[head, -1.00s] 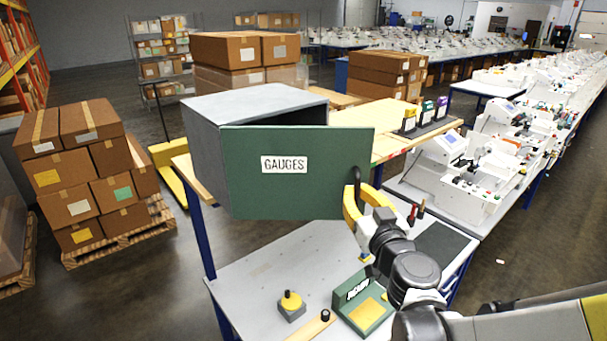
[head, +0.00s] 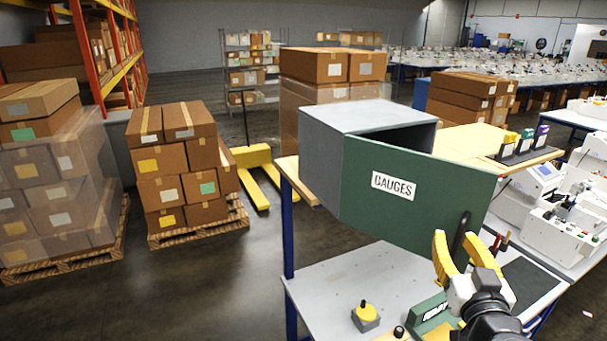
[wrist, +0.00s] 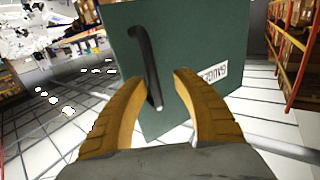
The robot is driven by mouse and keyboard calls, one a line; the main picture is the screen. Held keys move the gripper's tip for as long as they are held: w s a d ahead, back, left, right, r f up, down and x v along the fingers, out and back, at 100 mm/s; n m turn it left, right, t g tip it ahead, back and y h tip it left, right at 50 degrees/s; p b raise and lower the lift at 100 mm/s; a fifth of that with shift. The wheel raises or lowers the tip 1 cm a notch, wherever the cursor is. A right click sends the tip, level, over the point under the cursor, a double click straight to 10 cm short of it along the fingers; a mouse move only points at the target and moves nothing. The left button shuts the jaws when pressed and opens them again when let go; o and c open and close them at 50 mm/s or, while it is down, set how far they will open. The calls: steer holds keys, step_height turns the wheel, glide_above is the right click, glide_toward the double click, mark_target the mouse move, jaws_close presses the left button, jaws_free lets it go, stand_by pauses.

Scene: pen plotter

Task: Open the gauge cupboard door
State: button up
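The gauge cupboard (head: 335,170) is a grey box on the bench, in the middle of the head view. Its green door (head: 400,215), labelled GAUGES, stands ajar, with the dark interior showing above its right part. The black handle (head: 460,237) is near the door's right edge. My gripper (head: 457,250) is at the handle, its yellow fingers apart. In the wrist view, the handle (wrist: 145,60) extends between the fingertips of my gripper (wrist: 158,78), nearer the left finger. A gap shows beside the right finger; contact with the left is unclear.
The grey bench top (head: 335,285) below the door carries a yellow-topped button block (head: 366,316) and a green device (head: 432,312). A pen rack (head: 522,150) stands behind right. Stacked cartons (head: 180,165) and a yellow pallet truck (head: 262,180) are left. Floor between is clear.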

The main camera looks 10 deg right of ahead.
mark_target(465, 187)
steer(key=shift+s+a+r, duration=0.1)
steer(key=shift+s+r, duration=0.05)
steer(key=shift+r, duration=0.25)
steer(key=r, duration=0.5)
steer(key=d+r, duration=0.1)
steer(key=r, duration=0.1)
steer(key=shift+w+d+r, duration=0.1)
steer(key=shift+w+r, duration=0.05)
steer(key=shift+w, duration=0.2)
steer(key=shift+r, duration=0.8)
